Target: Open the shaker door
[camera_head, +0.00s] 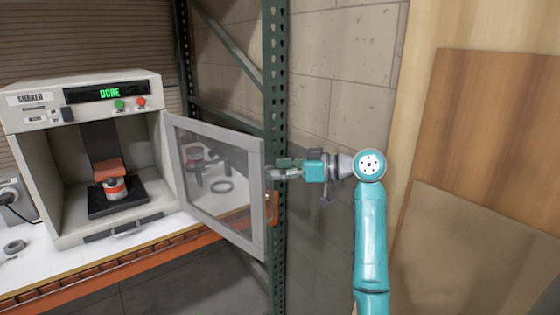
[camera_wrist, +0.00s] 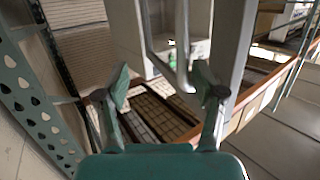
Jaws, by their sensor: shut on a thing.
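The shaker (camera_head: 85,88) stands at the left in the head view, its display reading DONE. Its shaker door (camera_head: 225,135), a grey frame around a see-through pane, is swung wide open to the right, showing the inside. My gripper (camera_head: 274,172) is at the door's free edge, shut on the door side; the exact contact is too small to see. In the wrist view, my gripper's two fingers (camera_wrist: 163,84) stand apart, with a grey bar (camera_wrist: 182,62) and pale frame of the door beyond and between them.
A small can (camera_head: 115,188) stands on the black plate inside the shaker, under an orange clamp (camera_head: 108,169). A green rack post (camera_head: 274,90) rises close behind the door's free edge. The white bench (camera_head: 40,265) has an orange front beam. A block wall is behind my arm.

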